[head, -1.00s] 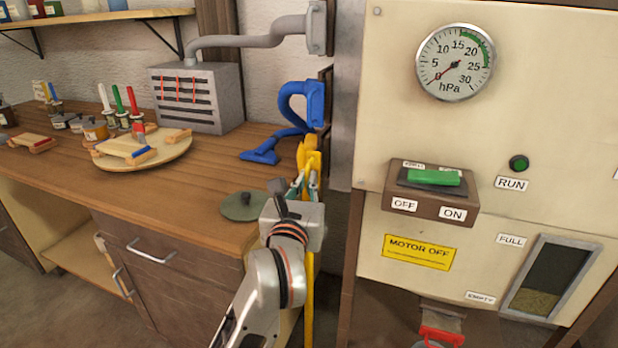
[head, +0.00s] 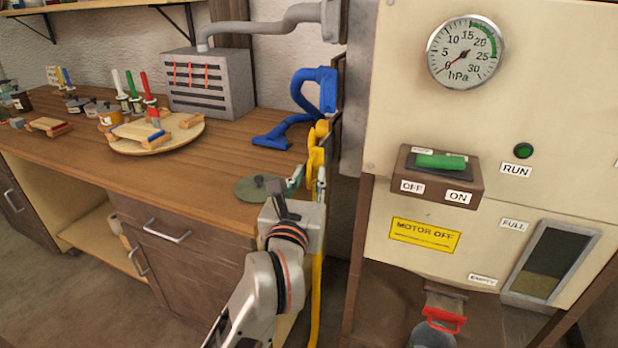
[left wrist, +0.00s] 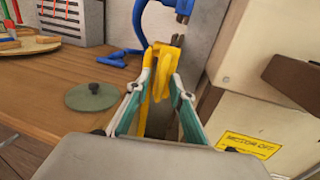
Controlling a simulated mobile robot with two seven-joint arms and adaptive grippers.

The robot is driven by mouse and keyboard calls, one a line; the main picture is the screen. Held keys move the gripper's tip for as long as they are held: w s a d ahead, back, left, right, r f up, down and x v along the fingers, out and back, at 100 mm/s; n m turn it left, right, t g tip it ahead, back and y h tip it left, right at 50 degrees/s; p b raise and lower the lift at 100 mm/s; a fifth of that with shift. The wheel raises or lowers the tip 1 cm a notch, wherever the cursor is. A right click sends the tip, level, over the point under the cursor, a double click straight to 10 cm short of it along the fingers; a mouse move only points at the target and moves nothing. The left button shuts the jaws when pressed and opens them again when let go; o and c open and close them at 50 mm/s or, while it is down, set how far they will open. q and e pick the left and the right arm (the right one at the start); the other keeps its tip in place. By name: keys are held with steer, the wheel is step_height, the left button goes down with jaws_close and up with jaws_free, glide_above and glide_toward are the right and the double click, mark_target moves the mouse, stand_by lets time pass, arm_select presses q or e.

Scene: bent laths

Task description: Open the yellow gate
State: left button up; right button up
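The yellow gate (head: 317,150) is on the narrow wall beside the bench's right end, below a blue fitting of similar form. A yellow hose (head: 316,290) hangs below it. In the left wrist view the yellow gate (left wrist: 165,68) is straight ahead, just beyond and partly between the fingertips. My left gripper (head: 308,180) is just below and in front of it, with its fingers apart. In the left wrist view the gripper (left wrist: 161,82) holds nothing that I can see. I cannot tell whether a finger touches the yellow part. My right gripper is not in view.
The blue fitting and hose (head: 318,90) are close above. A green round lid (head: 258,188) lies on the bench (head: 215,170) to the left. The cream machine panel (head: 400,120) with switch (head: 437,175) stands close on the right.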

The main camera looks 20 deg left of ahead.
arm_select(q)
steer(key=shift+s, duration=0.15)
steer(key=shift+s+d, duration=0.1)
steer(key=shift+s, duration=0.2)
steer(key=s+d, duration=0.1)
steer(key=s, duration=0.5)
steer(key=shift+s, duration=0.3)
